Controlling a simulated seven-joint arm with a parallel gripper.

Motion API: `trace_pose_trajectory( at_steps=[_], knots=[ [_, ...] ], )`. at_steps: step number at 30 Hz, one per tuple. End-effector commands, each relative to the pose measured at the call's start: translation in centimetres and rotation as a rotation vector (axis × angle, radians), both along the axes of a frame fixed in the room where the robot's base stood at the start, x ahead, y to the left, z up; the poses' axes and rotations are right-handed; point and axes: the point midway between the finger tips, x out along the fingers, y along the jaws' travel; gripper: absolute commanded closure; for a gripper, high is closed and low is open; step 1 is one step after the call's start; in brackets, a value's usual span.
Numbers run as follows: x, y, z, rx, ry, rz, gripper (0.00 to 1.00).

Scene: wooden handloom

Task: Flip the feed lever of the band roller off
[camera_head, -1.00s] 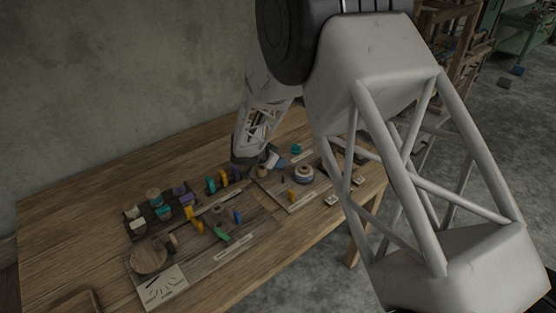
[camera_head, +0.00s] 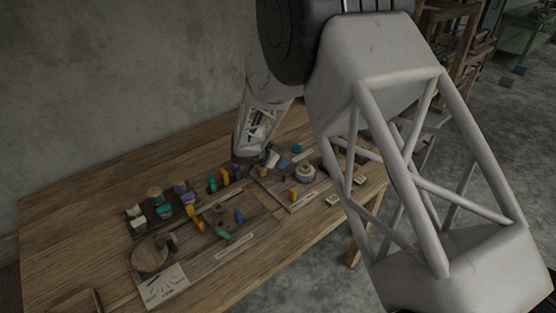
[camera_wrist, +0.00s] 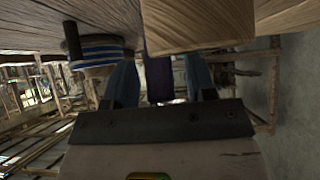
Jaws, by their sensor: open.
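The likely band roller, a drum with pale and blue bands (camera_head: 305,172), stands on the right-hand board. In the wrist view the blue-and-white banded drum (camera_wrist: 97,52) is at upper left, beside a dark upright peg. My gripper (camera_head: 276,162) is low over the left part of that board, left of the drum. In the wrist view my gripper (camera_wrist: 160,82) is open, its blue fingers on either side of a dark purple upright piece (camera_wrist: 160,76). Whether they touch it, and whether this is the feed lever, I cannot tell. A yellow lever-like piece (camera_head: 293,193) stands at the board's front.
A wooden block (camera_wrist: 196,24) is close to my fingers in the wrist view. The left board carries a wooden disc (camera_head: 150,254), a green piece (camera_head: 222,233) and a blue piece (camera_head: 239,216). A teal piece (camera_head: 297,149) stands behind the drum. The table's left part is clear.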

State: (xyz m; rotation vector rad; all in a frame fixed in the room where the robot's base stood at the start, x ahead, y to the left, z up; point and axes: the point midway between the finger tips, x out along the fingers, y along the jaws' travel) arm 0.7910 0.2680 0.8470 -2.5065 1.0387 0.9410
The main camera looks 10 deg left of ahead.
Motion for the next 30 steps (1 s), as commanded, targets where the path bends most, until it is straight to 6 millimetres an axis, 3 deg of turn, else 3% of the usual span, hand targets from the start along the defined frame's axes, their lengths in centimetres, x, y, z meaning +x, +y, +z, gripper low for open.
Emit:
trace_pose_trajectory(
  at_steps=[21, 30],
  knots=[
    [-3.7, 3.8, 4.6, 0.001, -0.001, 0.002, 0.49],
    [-4.1, 4.1, 5.1, 0.000, 0.000, 0.000, 0.49]
  ],
)
